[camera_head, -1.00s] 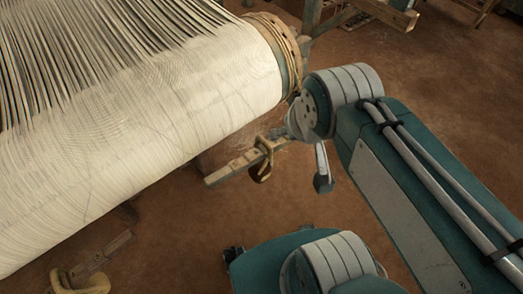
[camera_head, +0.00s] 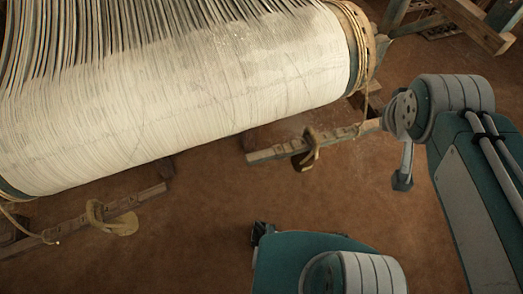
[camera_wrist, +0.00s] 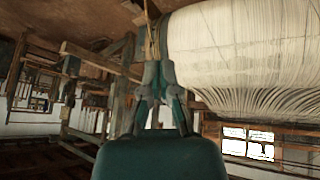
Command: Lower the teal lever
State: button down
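I cannot make out a clearly teal lever in either view. In the head view, a wooden bar with a brown curved piece (camera_head: 305,150) juts out below the right end of the cloth roll. A similar bar with a pale yellow curved piece (camera_head: 112,218) sticks out at the lower left. My gripper (camera_wrist: 158,72) shows in the wrist view with its two grey fingertips close together. Its teal body hides what lies below. I see nothing clearly held, and a cord and the roll's end lie beyond the tips. My arm reaches in from the right in the head view.
The large cream cloth roll (camera_head: 230,85) fills the upper left, with a corded rim (camera_head: 357,45) at its right end. It also shows in the wrist view (camera_wrist: 245,55). Wooden beams (camera_head: 465,22) stand at the upper right. Brown floor (camera_head: 210,215) is open between the bars.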

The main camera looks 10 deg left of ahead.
jog(key=w+f+n+t, duration=0.1)
jog(key=w+n+t, duration=0.35)
jog(key=w, duration=1.05)
jog(key=w+a+f+n+y, duration=0.3)
jog(key=w+a+f+n, duration=0.25)
jog(key=a+n, duration=0.25)
jog(key=n+g+y, duration=0.6)
jog(key=n+g, duration=0.6)
jog(key=g, duration=0.2)
send_over(252, 159)
jog(key=f, duration=2.6)
jog(key=shift+s+f, duration=0.35)
jog(key=shift+s, duration=0.05)
jog(key=shift+w+f, duration=0.25)
jog(key=shift+f, duration=0.9)
jog(key=shift+w+f, duration=0.2)
jog(key=shift+f, duration=0.55)
